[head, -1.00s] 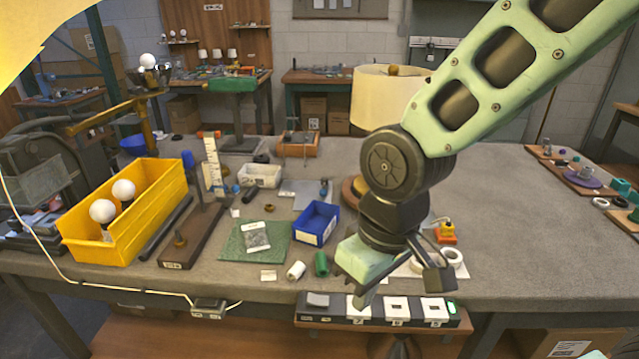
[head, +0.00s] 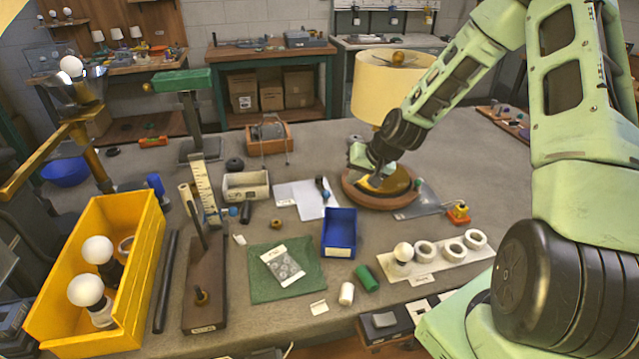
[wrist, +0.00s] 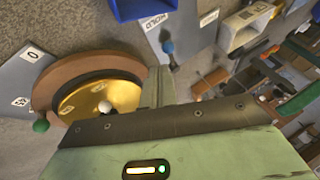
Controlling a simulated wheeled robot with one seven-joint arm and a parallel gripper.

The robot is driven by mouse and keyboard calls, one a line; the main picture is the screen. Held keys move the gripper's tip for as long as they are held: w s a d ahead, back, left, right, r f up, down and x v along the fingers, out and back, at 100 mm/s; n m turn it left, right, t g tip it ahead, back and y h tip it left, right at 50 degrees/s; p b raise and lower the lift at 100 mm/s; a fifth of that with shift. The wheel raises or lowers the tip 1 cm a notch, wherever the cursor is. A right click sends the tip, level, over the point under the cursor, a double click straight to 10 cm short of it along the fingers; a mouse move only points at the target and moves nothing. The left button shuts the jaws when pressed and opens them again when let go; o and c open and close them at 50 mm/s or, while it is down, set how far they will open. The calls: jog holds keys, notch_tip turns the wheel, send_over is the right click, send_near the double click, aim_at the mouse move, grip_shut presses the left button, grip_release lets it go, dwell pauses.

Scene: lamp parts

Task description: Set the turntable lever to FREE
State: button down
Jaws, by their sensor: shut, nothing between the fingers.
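The turntable is a round wooden base (head: 352,194) with a brass disc, right of the table's middle. In the wrist view, its wooden rim (wrist: 62,80) is at the left. A small lever with a blue knob (wrist: 168,47) stands on a pale plate, close to a HOLD label (wrist: 154,22). It also shows in the head view (head: 324,188), left of the turntable. Another label (wrist: 209,18) on that plate is unreadable. My gripper (head: 372,168) is shut and empty over the turntable; its finger (wrist: 158,88) reaches beside the rim, apart from the blue knob.
A cream lampshade (head: 388,88) rises behind my gripper. A green knob (wrist: 40,126) and a plate marked 0 (wrist: 32,54) lie beyond the turntable. A blue bin (head: 339,233) and a white bin (head: 246,186) stand near the lever.

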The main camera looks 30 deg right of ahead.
aim_at(323, 187)
jog(key=shift+w+d+f+m, duration=0.1)
jog(key=shift+w+d+m, duration=0.25)
jog(key=shift+d, duration=0.15)
jog(key=p+x, duration=0.2)
jog(key=x, duration=0.8)
jog(key=shift+w+d, duration=0.1)
jog(key=shift+w, duration=0.05)
